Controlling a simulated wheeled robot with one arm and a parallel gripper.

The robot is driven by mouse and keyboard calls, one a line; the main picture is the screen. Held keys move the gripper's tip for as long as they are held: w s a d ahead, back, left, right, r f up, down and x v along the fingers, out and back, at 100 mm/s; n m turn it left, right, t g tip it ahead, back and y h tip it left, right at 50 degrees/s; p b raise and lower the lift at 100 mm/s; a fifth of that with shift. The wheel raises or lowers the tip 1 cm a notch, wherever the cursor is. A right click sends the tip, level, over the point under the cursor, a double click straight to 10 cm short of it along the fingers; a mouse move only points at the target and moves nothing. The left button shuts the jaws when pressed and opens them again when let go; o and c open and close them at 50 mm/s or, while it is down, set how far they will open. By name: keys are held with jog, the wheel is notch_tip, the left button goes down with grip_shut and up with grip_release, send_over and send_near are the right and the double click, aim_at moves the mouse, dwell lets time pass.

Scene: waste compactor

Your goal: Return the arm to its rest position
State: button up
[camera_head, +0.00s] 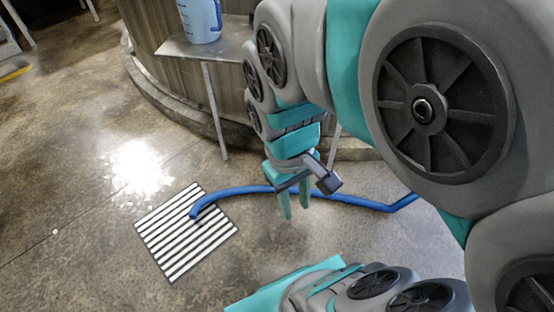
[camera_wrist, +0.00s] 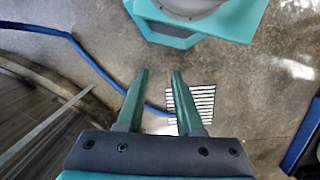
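My arm reaches down from the upper right in the head view, with teal and grey links. My gripper (camera_head: 294,202) hangs with its fingers pointing down at the floor. In the wrist view the gripper (camera_wrist: 160,78) has its two green fingers apart with nothing between them. It is open and empty. Part of my own base shows at the bottom of the head view and at the top of the wrist view.
A blue hose (camera_head: 345,199) runs across the floor to a striped drain grate (camera_head: 186,232). A blue container (camera_head: 200,20) stands on a metal side shelf (camera_head: 205,47) against a curved wood-panelled structure (camera_head: 160,75) with a raised base. Open floor (camera_head: 75,185) lies to the left.

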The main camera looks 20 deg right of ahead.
jog(key=s, duration=0.1)
jog(key=s+a+f+m, duration=0.1)
jog(key=s, duration=0.1)
jog(key=shift+a+f+y, duration=0.2)
jog(key=shift+a+y, duration=0.1)
jog(key=shift+y, duration=0.1)
jog(key=shift+w, duration=0.1)
dwell(0.7)
